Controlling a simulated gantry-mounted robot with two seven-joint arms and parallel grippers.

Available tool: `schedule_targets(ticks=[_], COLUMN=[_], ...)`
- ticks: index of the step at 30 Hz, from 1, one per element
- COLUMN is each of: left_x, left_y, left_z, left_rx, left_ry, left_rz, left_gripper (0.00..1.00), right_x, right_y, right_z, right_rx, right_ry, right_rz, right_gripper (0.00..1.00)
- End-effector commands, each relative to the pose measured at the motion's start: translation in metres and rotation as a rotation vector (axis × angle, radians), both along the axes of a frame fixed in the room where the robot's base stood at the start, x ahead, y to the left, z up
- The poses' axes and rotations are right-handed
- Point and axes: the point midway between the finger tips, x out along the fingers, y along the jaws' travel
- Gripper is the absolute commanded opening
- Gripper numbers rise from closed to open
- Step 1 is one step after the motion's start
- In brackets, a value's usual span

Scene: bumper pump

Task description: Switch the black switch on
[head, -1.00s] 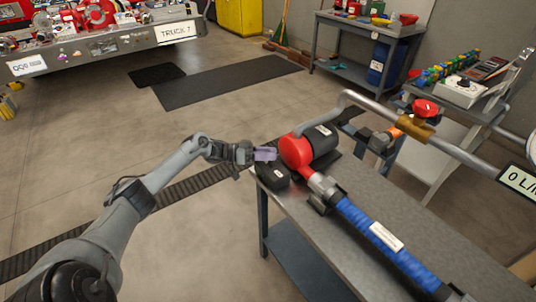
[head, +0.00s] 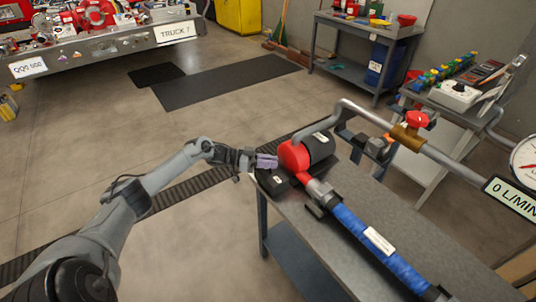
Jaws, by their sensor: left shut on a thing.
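A black switch box (head: 271,183) sits at the near left corner of the grey workbench, beside the red and black pump (head: 293,156). My left gripper (head: 267,161) reaches in from the left, with its lilac fingers at the back upper edge of the box, close to the pump. The fingers are shut on a part of the black switch, which they hide. I cannot make out the switch's position. My right gripper is not in view.
A blue hose (head: 375,246) runs from the pump along the bench (head: 400,217). A bent grey pipe with a red valve knob (head: 418,120) passes above it to a gauge (head: 525,160) and a "0 L/MIN" sign (head: 513,196).

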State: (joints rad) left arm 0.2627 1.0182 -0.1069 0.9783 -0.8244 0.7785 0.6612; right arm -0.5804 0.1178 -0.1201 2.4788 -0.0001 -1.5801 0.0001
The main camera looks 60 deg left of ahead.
Motion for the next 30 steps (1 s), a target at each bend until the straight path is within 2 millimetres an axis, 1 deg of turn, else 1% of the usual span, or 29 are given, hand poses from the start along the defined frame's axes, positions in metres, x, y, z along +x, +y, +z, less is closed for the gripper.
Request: schedule_targets(ticks=[1, 6, 12, 15, 21, 30], left_x=[-0.001, -0.001, -0.001, -0.001, -0.001, -0.001], left_y=[-0.003, -0.012, -0.021, -0.026, -0.031, -0.035], left_z=[0.010, 0.011, 0.008, 0.005, 0.001, -0.005], left_rx=[0.042, 0.200, 0.377, 0.453, 0.573, 0.660], left_ry=[0.005, 0.004, 0.000, 0.000, -0.002, -0.003], left_rz=[-0.002, -0.002, -0.001, -0.002, -0.001, 0.000], left_gripper=[0.00, 0.00, 0.00, 0.00, 0.00, 0.00], right_x=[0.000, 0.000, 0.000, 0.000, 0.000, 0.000], right_y=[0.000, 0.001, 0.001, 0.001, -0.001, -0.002], right_z=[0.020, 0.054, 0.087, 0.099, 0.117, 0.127], right_rx=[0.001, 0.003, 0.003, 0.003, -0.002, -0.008], right_ry=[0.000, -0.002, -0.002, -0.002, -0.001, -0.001], right_rz=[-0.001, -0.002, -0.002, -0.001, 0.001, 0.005], right_gripper=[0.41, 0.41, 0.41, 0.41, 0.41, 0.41])
